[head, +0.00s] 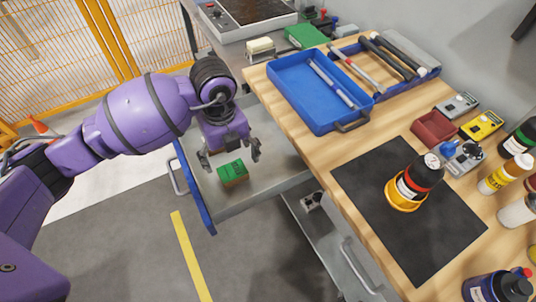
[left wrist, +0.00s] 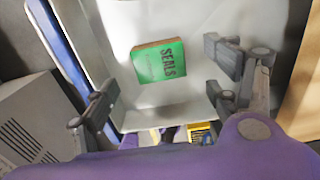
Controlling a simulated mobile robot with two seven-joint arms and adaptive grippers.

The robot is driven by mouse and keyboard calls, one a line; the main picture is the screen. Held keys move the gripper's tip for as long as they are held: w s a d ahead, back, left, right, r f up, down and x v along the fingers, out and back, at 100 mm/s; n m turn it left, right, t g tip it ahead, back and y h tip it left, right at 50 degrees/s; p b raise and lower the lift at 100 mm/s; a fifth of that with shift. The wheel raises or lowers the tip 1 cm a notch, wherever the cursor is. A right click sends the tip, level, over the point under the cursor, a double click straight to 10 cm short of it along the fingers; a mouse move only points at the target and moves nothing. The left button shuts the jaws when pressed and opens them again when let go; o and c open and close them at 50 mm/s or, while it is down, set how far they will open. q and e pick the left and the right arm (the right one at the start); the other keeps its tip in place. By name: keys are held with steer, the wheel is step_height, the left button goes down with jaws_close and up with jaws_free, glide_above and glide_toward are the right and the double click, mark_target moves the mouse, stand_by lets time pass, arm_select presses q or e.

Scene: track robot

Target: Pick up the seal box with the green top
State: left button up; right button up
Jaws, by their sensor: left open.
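The seal box with the green top (head: 233,172) lies in an open grey drawer (head: 270,182) with a blue front. My left gripper (head: 230,157) is open and empty, over the drawer and just above the box. In the left wrist view its two fingers (left wrist: 160,100) are spread wide on either side, with the box between and beyond them. I cannot tell the exact height gap. My right gripper is not in view.
The wooden workbench (head: 318,168) stands right of the drawer, with a blue tray (head: 315,97), a black mat (head: 395,228) and several bottles. Another drawer (head: 328,235) is partly open below. A yellow fence (head: 60,50) stands at the back left.

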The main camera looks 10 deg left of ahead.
mark_target(231, 169)
arm_select(q)
step_height(231, 169, down, 6)
steer(key=shift+a+f, duration=0.1)
steer(key=shift+f, duration=0.15)
steer(key=shift+c, duration=0.2)
steer(key=shift+r, duration=0.1)
steer(key=c, duration=1.2)
steer(key=shift+r, duration=0.1)
